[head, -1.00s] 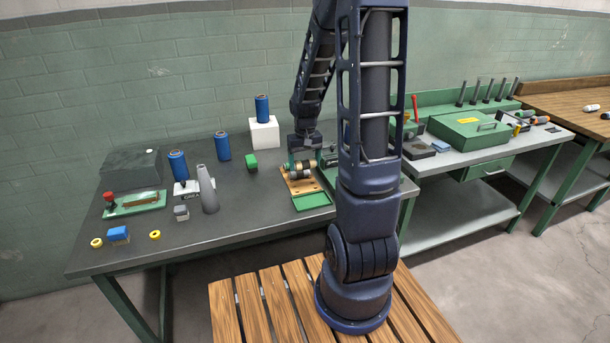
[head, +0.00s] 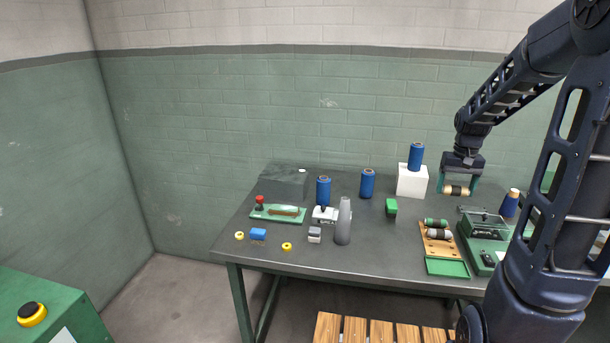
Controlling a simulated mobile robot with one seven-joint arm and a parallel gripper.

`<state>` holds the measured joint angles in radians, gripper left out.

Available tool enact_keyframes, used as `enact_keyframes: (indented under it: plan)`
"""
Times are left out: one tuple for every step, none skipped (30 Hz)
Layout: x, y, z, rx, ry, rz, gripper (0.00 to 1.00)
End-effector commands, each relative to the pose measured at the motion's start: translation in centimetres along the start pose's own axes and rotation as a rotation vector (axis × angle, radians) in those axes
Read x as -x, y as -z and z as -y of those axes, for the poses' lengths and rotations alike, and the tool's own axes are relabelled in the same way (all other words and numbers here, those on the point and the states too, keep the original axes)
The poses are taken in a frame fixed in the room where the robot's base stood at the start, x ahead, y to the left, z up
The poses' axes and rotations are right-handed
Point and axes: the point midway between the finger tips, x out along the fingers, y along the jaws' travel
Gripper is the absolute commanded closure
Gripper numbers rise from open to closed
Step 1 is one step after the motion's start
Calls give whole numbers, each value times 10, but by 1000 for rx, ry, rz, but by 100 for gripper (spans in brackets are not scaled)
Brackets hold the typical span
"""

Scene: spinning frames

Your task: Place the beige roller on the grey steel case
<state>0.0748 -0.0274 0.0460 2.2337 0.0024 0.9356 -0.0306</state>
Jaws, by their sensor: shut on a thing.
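The beige roller (head: 456,190), with dark ends, is held level between the two fingers of my gripper (head: 458,188), above the back right part of the workbench. My gripper is shut on it. The grey steel case (head: 284,184) stands at the back left of the bench, well to the left of my gripper. Its flat top holds one small pale item near the back right edge.
Between them stand a white block (head: 412,181) with a blue spool (head: 416,157) on it, more blue spools (head: 367,184) and a grey cone (head: 343,222). A wooden rack (head: 430,252) with rollers lies below my gripper. A green tray with a red knob (head: 259,202) fronts the case.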

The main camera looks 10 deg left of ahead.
Motion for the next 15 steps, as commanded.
enact_keyframes:
  plan:
    - [4,14,8,4,1,-1,49]
    - [7,22,14,6,1,-1,49]
    - [12,35,22,6,1,-1,49]
    - [15,45,29,8,2,-2,49]
    - [19,55,36,8,2,0,49]
    - [23,68,47,9,2,-1,49]
    - [27,78,55,9,3,-1,49]
    - [30,88,64,9,3,0,49]
    - [35,100,76,9,3,-1,49]
    - [38,110,85,10,3,-1,49]
    - [41,119,94,9,4,-1,49]
    - [45,130,107,10,4,-1,49]
    - [48,138,117,9,4,0,49]
    - [50,146,127,10,4,0,49]
    - [54,157,141,9,5,-1,49]
